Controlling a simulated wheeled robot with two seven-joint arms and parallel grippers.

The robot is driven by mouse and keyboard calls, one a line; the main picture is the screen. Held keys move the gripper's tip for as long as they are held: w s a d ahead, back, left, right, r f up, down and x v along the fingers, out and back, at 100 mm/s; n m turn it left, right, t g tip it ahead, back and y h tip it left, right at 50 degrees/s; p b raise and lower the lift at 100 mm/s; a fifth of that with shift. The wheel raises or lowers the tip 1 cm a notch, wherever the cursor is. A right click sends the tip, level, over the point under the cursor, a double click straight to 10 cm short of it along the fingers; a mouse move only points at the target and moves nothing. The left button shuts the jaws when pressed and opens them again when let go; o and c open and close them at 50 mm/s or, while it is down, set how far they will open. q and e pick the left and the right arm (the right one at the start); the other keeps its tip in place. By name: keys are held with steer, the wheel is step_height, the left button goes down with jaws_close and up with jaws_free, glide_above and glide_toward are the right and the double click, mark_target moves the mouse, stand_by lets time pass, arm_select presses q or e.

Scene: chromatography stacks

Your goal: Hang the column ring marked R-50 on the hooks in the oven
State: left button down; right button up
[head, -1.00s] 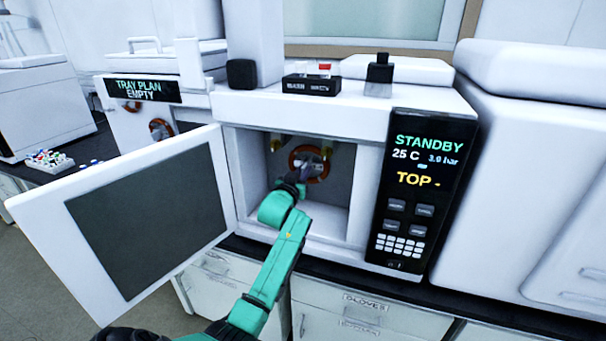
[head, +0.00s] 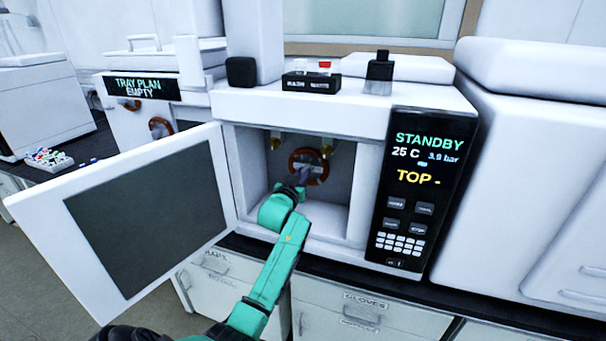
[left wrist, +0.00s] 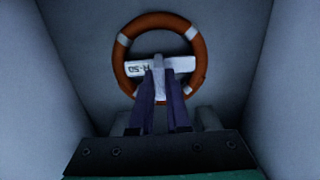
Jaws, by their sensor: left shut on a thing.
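The column ring (head: 322,160) is orange-brown and sits inside the open oven (head: 362,150), near its back wall. In the left wrist view the ring (left wrist: 199,50) has pale bands and a white crossbar whose tag (left wrist: 137,69) reads R-50, upside down. My left gripper (head: 302,178) reaches into the oven and is shut on the ring's crossbar; its fingers (left wrist: 161,75) show in the left wrist view. My right gripper is not in view.
The oven door (head: 145,220) stands open to the left. The control panel (head: 412,200) reads STANDBY, 25 C. More rings (head: 160,128) hang on the unit at left. Oven side walls stand close on both sides of my arm.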

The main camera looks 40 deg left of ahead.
arm_select(q)
steer(key=c, duration=0.8)
jaws_free()
steer(key=p+v, duration=0.7)
steer(key=v, duration=0.3)
steer(key=shift+f, duration=0.25)
steer(key=shift+s, duration=0.15)
